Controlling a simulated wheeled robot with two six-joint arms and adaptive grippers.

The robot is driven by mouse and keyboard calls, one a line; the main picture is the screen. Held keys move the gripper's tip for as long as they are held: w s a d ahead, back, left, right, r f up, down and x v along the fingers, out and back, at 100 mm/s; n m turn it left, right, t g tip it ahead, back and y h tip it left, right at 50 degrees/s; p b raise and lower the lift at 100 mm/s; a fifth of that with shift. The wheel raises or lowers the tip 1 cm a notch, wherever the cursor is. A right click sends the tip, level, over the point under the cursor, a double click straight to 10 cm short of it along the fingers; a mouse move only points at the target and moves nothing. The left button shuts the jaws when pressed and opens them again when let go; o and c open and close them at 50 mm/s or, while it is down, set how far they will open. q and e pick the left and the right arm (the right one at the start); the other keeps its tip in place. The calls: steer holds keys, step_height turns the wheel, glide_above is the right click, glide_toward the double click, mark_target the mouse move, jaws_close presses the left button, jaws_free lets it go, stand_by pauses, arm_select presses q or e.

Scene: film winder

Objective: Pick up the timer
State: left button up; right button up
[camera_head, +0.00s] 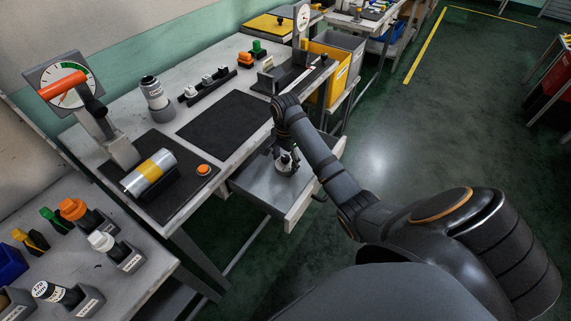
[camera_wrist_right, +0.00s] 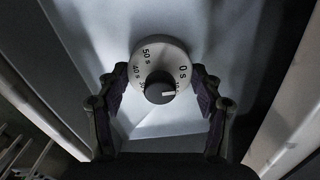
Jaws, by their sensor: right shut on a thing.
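The timer is a round white dial with second markings and a dark centre knob. In the right wrist view the timer (camera_wrist_right: 147,57) sits between the fingers of my right gripper (camera_wrist_right: 160,82), one finger on each side. The gripper is shut on it. In the head view my right gripper (camera_head: 284,160) is inside the open drawer (camera_head: 257,190), and only a little of the timer shows there. I cannot tell whether the timer rests on the drawer floor. My left gripper is not in view.
The drawer's front wall (camera_head: 300,205) stands close to my right gripper. Above it, the workbench carries a dark mat (camera_head: 223,125), a silver and yellow cylinder (camera_head: 150,172), an orange button (camera_head: 203,169) and a dial gauge (camera_head: 66,82).

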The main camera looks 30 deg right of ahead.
steer(key=shift+r, duration=0.6)
steer(key=r, duration=0.1)
steer(key=r+p, duration=0.1)
steer(key=r, duration=0.1)
steer(key=shift+s+d+r, duration=0.15)
steer(key=shift+s, duration=0.1)
steer(key=s+r+p, duration=0.2)
steer(key=s, duration=0.2)
steer(key=s+d+r+p, duration=0.1)
steer(key=s+r+p, duration=0.1)
steer(key=s+r, duration=0.1)
steer(key=s+r+p, duration=0.2)
steer(key=s+r, duration=0.1)
steer(key=s, duration=0.2)
steer(key=shift+d+p, duration=0.3)
steer(key=shift+s+r, duration=0.3)
steer(key=shift+s, duration=0.45)
